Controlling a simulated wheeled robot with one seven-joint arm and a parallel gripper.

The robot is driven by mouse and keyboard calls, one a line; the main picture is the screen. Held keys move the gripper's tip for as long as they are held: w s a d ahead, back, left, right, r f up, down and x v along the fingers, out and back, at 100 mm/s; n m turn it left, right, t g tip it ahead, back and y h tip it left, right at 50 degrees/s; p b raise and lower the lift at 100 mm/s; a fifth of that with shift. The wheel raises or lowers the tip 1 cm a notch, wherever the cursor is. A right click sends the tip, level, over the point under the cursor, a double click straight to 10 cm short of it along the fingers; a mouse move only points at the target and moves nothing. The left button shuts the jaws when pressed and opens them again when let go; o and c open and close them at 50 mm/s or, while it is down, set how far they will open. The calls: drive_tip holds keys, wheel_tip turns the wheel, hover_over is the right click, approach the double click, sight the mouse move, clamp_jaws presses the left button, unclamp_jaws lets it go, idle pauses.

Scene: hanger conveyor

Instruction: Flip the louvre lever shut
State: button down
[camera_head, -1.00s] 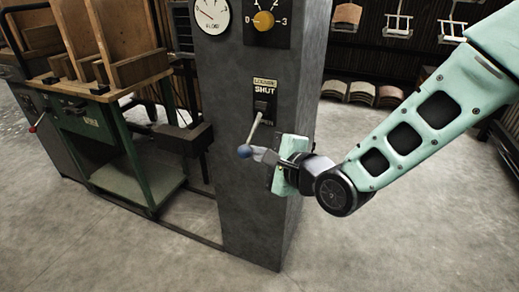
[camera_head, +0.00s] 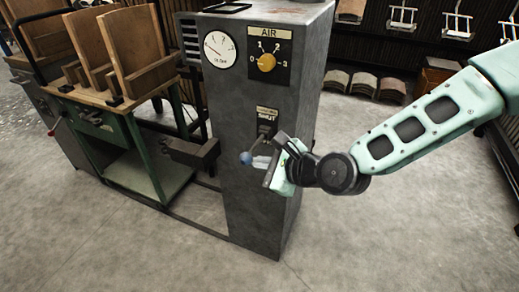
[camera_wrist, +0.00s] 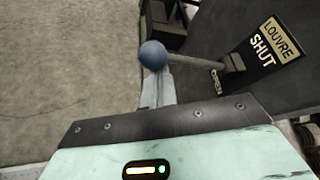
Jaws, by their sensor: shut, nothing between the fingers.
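The louvre lever is a grey rod with a blue ball knob (camera_head: 246,158) on the front of a grey metal column. The rod (camera_wrist: 205,62) shows in the wrist view, sticking out from a black label plate (camera_wrist: 268,50) reading LOUVRE, SHUT and OPEN. In the head view the knob sits below the SHUT label (camera_head: 267,117). My gripper (camera_head: 258,161) is shut and empty, right beside the knob. In the wrist view my fingertips (camera_wrist: 158,88) are just below the knob, seemingly touching it. The lower label is hidden in the head view by my gripper.
The column (camera_head: 245,205) also carries a round gauge (camera_head: 220,50) and an AIR dial with an orange knob (camera_head: 266,62). A dark bracket (camera_head: 192,153) juts out to its left. A green bench (camera_head: 140,150) with wooden pieces stands farther left. The floor in front is clear.

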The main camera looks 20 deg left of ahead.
wheel_tip(320, 180, up, 3)
drive_tip(key=m+g+p, duration=0.1)
drive_tip(key=p, duration=0.2)
drive_tip(key=shift+w+m+p, duration=0.1)
drive_tip(key=shift+m+p, duration=0.25)
drive_tip(key=shift+m, duration=0.05)
drive_tip(key=r+g+p, duration=0.1)
drive_tip(key=r+m+g+p, duration=0.1)
drive_tip(key=p, duration=0.1)
drive_tip(key=shift+w+m, duration=0.3)
drive_tip(key=b, duration=0.1)
approach(250, 153)
drive_tip(key=d, duration=0.1)
drive_tip(key=d+f, duration=0.1)
drive_tip(key=d, duration=0.1)
drive_tip(key=shift+w+f, duration=0.25)
drive_tip(key=shift+w, duration=0.05)
idle(0.3)
